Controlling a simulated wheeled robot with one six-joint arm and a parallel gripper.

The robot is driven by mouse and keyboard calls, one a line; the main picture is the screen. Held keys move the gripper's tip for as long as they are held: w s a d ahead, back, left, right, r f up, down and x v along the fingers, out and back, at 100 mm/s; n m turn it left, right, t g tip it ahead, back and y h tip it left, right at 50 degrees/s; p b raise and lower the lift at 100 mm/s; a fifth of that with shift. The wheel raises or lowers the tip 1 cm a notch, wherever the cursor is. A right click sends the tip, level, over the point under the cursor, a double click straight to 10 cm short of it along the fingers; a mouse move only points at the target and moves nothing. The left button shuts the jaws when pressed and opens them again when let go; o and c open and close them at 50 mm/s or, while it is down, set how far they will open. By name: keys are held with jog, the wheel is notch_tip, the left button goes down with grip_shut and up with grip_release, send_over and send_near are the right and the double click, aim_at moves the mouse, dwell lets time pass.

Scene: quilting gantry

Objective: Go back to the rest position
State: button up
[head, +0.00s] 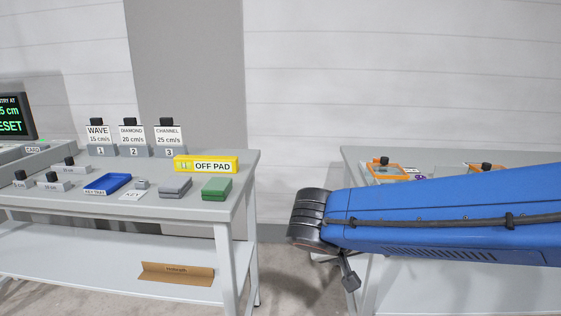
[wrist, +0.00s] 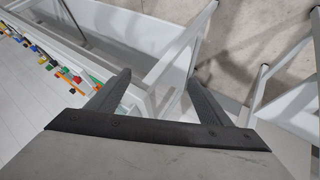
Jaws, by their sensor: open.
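My gripper (wrist: 158,82) shows in the wrist view with its two dark fingers spread apart and nothing between them. Beyond the fingers are a grey table frame and the concrete floor. In the head view my blue arm reaches in from the right, in front of the right table. The gripper's fingers cannot be clearly made out in the head view.
The left table (head: 235,178) holds numbered cards, a yellow OFF PAD block (head: 206,164), a blue tray (head: 108,184), grey blocks and a green block (head: 216,188). The right table (head: 352,160) carries orange-framed items (head: 385,171). A gap separates the tables.

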jog(key=s+d+f+y, duration=0.2)
jog(key=s+d+y, duration=0.1)
jog(key=s+d, duration=0.2)
jog(key=s+d+f+n+g+y, duration=0.1)
jog(key=s+d+f+y, duration=0.2)
jog(key=s, duration=0.6)
jog(key=shift+s+d+f, duration=0.25)
jog(key=shift+s+d, duration=0.05)
jog(key=shift+d, duration=0.95)
jog(key=shift+c, duration=0.6)
